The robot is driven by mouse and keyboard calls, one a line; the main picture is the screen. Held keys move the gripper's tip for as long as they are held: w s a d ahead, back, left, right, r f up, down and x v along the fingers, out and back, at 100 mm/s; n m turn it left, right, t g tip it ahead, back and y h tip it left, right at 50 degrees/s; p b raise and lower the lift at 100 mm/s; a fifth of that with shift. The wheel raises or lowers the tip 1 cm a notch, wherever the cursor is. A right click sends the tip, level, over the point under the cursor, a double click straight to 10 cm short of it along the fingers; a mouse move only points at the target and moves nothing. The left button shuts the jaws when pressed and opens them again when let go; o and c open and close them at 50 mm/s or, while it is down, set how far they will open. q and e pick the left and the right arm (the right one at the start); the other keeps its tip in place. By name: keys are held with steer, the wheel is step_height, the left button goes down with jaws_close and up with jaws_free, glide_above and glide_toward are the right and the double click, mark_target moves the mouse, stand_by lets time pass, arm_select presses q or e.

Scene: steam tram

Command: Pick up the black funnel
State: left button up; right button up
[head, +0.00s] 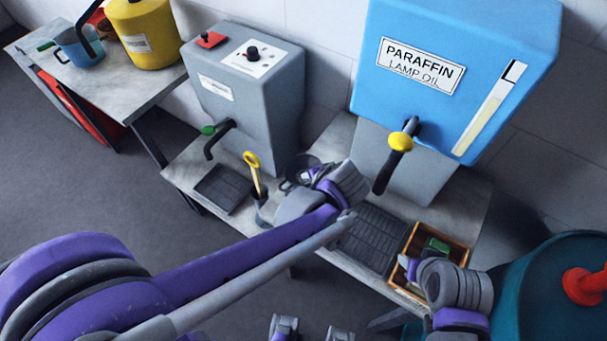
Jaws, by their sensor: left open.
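The black funnel (297,166) appears as a dark round rim on the grey bench, below and between the two dispensers. My left arm reaches across from the left, and its gripper (304,179) is at the funnel, covering part of it. The left jaws are open; whether they touch the funnel cannot be made out. The funnel's lower part is hidden. My right gripper (407,266) is at the lower right, over the edge of a wooden box (462,249); its jaws are not clear.
A blue paraffin tank (440,95) with a yellow-knobbed tap (401,141) stands behind the bench. A grey dispenser (265,120) with a green-knobbed tap (208,130) is at left. A yellow-handled tool (252,162) stands close left of the gripper. Dark drip trays (222,188) lie on the bench.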

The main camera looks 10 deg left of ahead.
arm_select(q)
steer(key=shift+w+a+f, duration=0.1)
steer(key=shift+f, duration=0.1)
jaws_close()
steer(key=shift+r, duration=0.15)
stand_by(0.3)
step_height(320, 180, up, 10)
steer(key=shift+f+p, duration=0.1)
steer(key=shift+p, duration=0.5)
